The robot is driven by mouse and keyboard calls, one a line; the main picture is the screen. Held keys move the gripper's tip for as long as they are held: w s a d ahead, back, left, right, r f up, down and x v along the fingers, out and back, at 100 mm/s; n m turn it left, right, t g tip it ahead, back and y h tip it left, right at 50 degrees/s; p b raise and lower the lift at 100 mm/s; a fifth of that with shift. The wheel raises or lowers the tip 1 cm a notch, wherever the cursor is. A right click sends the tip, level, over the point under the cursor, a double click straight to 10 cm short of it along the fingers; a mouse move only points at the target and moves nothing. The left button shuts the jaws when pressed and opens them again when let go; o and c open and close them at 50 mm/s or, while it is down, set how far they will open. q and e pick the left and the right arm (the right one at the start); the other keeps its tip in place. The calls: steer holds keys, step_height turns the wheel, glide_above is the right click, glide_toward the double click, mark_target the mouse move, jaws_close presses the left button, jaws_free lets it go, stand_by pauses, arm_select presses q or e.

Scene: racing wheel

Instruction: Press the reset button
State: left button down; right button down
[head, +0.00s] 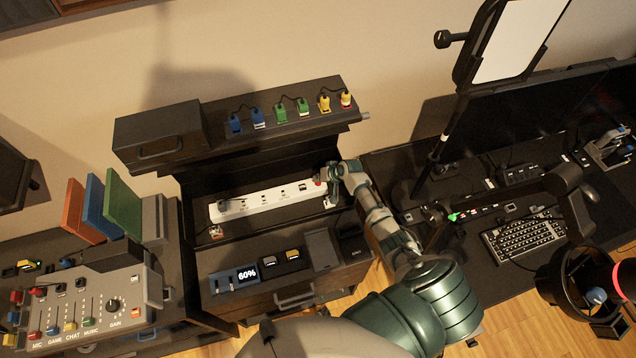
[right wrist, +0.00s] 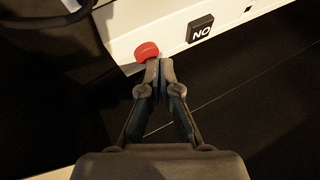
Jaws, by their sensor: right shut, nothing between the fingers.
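The red reset button (right wrist: 147,51) sits at the end of a white power strip (head: 262,203), next to a black switch marked "ON" (right wrist: 200,29) in the right wrist view. My right gripper (right wrist: 159,64) is shut and empty, its fingertips at the lower edge of the red button; I cannot tell whether they press it. In the head view my right gripper (head: 331,180) is at the right end of the strip and hides part of it. A bit of red (head: 317,182) shows beside the fingers. My left gripper is not in view.
The strip lies on a dark shelf below a ledge with several coloured plugs (head: 281,112). A mixer (head: 88,305) stands at the left. A keyboard (head: 524,238) and a ring-shaped device (head: 577,287) are at the right.

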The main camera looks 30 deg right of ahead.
mark_target(319, 183)
steer(key=shift+f, duration=0.4)
stand_by(0.5)
steer(key=shift+r+p, duration=0.65)
steer(key=shift+r, duration=0.2)
step_height(319, 183, up, 5)
steer(key=p, duration=0.4)
steer(key=shift+p, duration=0.35)
stand_by(0.3)
